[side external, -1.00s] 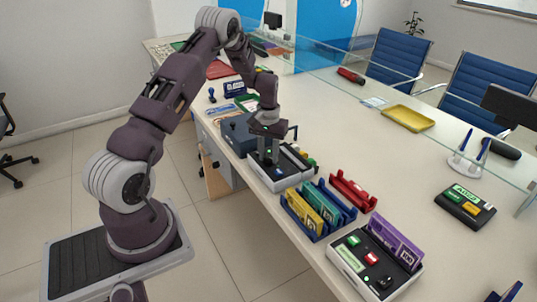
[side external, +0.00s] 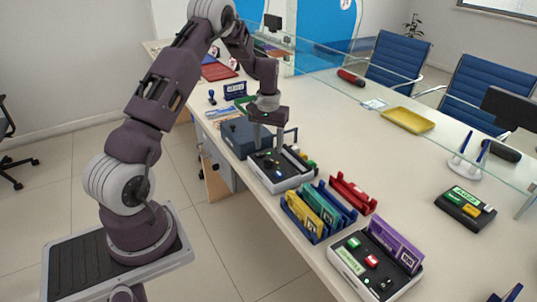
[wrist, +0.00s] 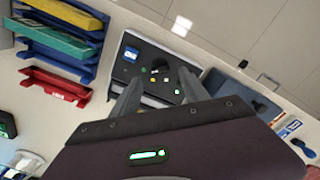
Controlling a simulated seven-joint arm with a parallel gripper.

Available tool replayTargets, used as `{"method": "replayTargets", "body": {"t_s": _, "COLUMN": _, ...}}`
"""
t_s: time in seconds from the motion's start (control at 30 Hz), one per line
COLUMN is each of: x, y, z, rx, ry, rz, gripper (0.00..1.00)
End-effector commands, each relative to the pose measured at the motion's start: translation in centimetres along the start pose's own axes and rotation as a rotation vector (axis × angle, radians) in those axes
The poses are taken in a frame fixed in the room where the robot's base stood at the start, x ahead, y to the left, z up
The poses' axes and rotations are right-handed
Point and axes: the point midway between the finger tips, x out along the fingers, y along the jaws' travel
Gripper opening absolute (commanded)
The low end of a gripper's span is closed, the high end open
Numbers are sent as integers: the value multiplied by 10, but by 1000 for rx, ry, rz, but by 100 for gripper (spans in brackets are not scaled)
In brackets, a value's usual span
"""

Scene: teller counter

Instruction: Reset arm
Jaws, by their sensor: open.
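My gripper (side external: 268,138) is open and empty, pointing down above a grey device with a black top (side external: 270,168) on the counter. In the wrist view the two fingers of my gripper (wrist: 158,85) are spread apart, with the device (wrist: 128,62) beyond them. Its top carries small coloured parts and a blue piece. No object shows between the fingers.
A dark blue box (side external: 240,135) stands just behind the device. In front are a blue rack (side external: 318,222) with yellow and teal pieces, a red rack (side external: 352,193) and a second device (side external: 372,270) with a purple piece. A glass screen (side external: 400,100) runs along the far side.

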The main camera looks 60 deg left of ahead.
Motion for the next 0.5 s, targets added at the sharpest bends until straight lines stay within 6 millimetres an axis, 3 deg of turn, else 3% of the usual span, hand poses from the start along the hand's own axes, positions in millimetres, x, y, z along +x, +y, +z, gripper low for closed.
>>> {"method": "replayTargets", "body": {"t_s": 0.1, "x": -17, "y": 0, "z": -1, "rx": 0, "ry": 2, "rz": 0, "gripper": 53}}
{"method": "replayTargets", "body": {"t_s": 0.43, "x": -22, "y": 0, "z": 0, "rx": 0, "ry": 0, "rz": 0, "gripper": 53}}
{"method": "replayTargets", "body": {"t_s": 0.5, "x": -35, "y": 7, "z": 4, "rx": 13, "ry": 14, "rz": 5, "gripper": 53}}
